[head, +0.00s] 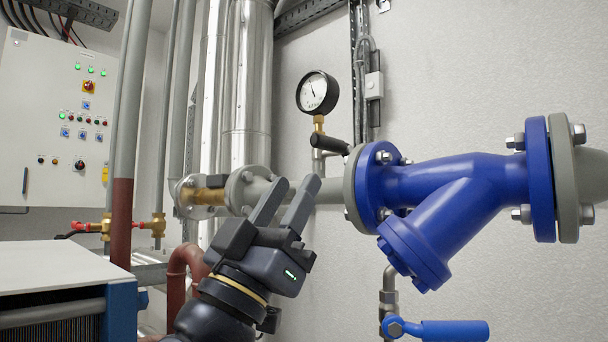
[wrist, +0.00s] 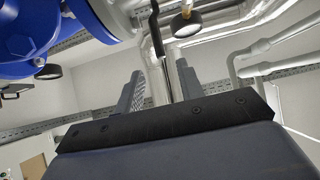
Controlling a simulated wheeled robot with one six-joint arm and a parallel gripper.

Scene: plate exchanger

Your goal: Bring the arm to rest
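My gripper (head: 290,203) points upward in the middle of the head view, in front of the grey pipe. Its two fingers stand apart with nothing between them. In the wrist view the open gripper (wrist: 160,95) shows its two fingers spread, with walls, pipes and ceiling trays beyond. My arm below the gripper shows only in part at the bottom of the head view.
A blue strainer (head: 455,190) is right of my gripper, with a blue-handled valve (head: 455,330) below. A pressure gauge (head: 317,92) stands above. A control cabinet (head: 55,130) hangs left; the plate exchanger (head: 60,280) is lower left. Bare wall lies at upper right.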

